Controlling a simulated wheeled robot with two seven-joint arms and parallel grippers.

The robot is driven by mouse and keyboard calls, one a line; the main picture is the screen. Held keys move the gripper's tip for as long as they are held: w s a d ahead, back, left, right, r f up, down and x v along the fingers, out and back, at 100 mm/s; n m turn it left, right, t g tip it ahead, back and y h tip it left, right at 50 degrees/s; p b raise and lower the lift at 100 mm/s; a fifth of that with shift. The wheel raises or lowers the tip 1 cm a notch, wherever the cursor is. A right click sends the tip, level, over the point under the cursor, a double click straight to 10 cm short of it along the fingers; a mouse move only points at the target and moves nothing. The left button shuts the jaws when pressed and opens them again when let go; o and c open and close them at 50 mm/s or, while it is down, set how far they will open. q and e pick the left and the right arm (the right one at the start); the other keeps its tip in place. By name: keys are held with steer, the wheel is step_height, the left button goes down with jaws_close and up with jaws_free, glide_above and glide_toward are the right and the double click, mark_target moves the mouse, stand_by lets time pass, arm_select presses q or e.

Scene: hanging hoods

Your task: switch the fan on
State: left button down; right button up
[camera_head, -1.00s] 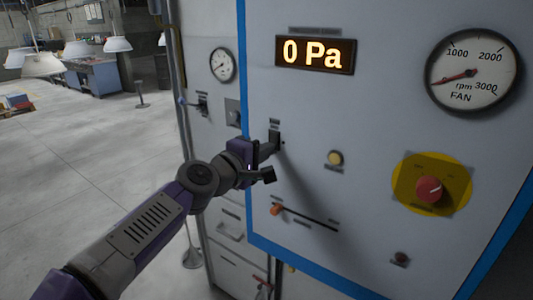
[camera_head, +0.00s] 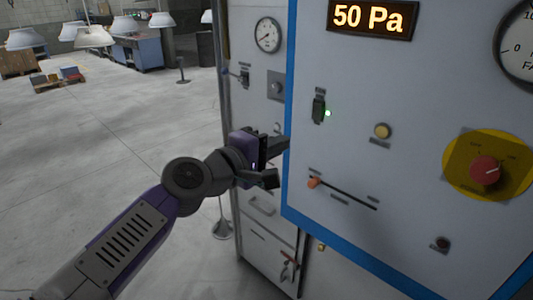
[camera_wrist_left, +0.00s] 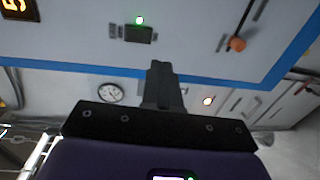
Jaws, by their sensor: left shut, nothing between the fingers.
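The fan panel is grey with a blue edge (camera_head: 289,100). The switch also shows in the left wrist view (camera_wrist_left: 139,34), beyond my fingertips. The display (camera_head: 371,19) reads 50 Pa. The fan gauge (camera_head: 518,48) is cut off by the picture's right edge, so its needle cannot be read fully. My left gripper (camera_head: 284,145) is shut and empty, below and left of the switch, apart from it. Its closed fingers show in the left wrist view (camera_wrist_left: 160,75).
An orange-knobbed slider (camera_head: 314,183), a yellow button (camera_head: 383,131) and a red knob (camera_head: 485,169) on a yellow disc are on the same panel. A second grey panel with a round gauge (camera_head: 268,35) stands to its left. The floor at left is open.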

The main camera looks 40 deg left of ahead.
arm_select(q)
steer(key=shift+s+a+f, duration=0.15)
steer(key=shift+s, duration=1.4)
